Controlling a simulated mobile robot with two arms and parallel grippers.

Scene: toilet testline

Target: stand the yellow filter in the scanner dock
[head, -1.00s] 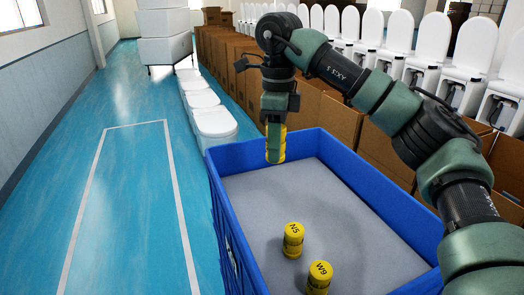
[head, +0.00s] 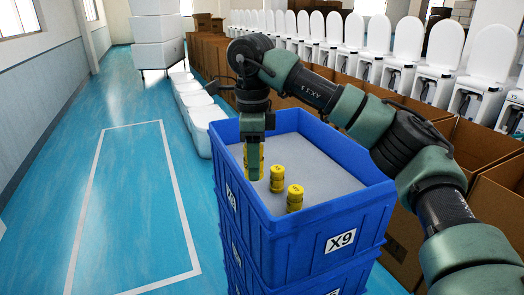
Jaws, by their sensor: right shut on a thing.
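My right gripper (head: 253,165) is shut on a yellow filter (head: 261,158), which is mostly hidden behind the green fingers. It hangs upright over the left part of the blue crate (head: 293,246); I cannot tell its exact height above the crate's floor. A second yellow filter (head: 277,179) and a third yellow filter (head: 295,198) stand upright on the crate's grey floor, to the right of the gripper in the picture. I see no scanner dock. My left gripper is not in view.
The crate, marked X9, tops a stack of blue crates. Open cardboard boxes (head: 455,195) and a long row of white toilets (head: 435,65) line the right. White toilet parts (head: 196,105) stand behind the crate. The blue floor (head: 135,200) at left is clear.

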